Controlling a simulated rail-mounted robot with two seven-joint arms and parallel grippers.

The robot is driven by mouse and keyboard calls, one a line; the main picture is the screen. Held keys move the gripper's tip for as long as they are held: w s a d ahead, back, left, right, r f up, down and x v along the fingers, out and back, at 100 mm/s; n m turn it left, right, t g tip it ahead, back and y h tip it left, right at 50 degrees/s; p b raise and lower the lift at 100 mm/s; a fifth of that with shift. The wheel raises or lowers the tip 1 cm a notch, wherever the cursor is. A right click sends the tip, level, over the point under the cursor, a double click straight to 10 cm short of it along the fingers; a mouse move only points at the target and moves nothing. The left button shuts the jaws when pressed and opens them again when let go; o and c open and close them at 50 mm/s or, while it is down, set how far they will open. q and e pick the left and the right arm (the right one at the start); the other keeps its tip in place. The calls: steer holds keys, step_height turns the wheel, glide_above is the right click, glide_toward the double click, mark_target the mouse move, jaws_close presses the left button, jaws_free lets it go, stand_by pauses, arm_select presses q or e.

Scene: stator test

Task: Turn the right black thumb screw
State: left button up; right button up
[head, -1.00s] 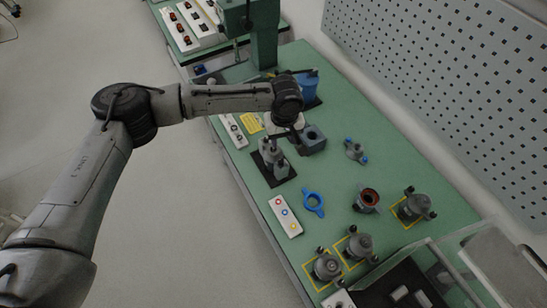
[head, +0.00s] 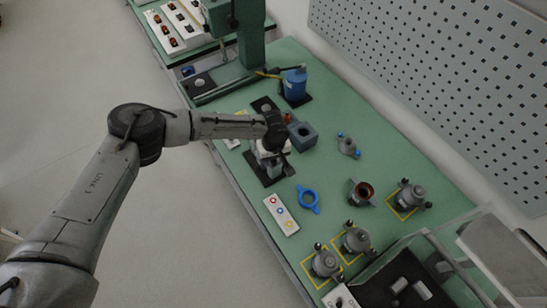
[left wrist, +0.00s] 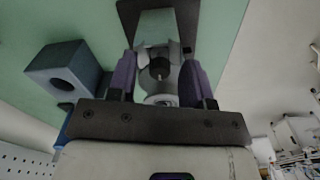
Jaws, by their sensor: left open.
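My left gripper (head: 270,152) is over the grey fixture (head: 272,171) on a black base plate in the head view and hides much of it. I cannot make out a black thumb screw between the fingers. Small black knobs show on the grey housings (head: 355,240), (head: 326,264) and (head: 410,195) at the front right. My right gripper is not in view.
A blue-grey block with a round hole (head: 302,135) stands close to the gripper. A blue ring (head: 308,199), a button strip (head: 281,215) and a copper-lined part (head: 361,191) lie farther along the green table. A green press (head: 236,50) and blue bottle (head: 295,84) stand behind.

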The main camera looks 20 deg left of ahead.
arm_select(q)
steer(key=shift+c, duration=0.2)
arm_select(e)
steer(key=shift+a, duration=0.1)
arm_select(q)
jaws_close()
steer(key=p, duration=0.3)
steer(key=r+m+p, duration=0.1)
steer(key=p, duration=0.2)
steer(key=shift+w+d, duration=0.15)
steer(key=shift+d, duration=0.15)
steer(key=shift+a+f+p, duration=0.1)
steer(key=shift+f+p, duration=0.15)
steer(key=shift+p, duration=0.55)
steer(key=shift+a+f+m, duration=0.1)
steer(key=shift+f+m, duration=0.1)
steer(key=shift+m, duration=0.1)
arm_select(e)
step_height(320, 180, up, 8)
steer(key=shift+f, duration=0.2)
arm_select(q)
steer(key=shift+o, duration=0.2)
jaws_free()
steer(key=shift+a+f, duration=0.1)
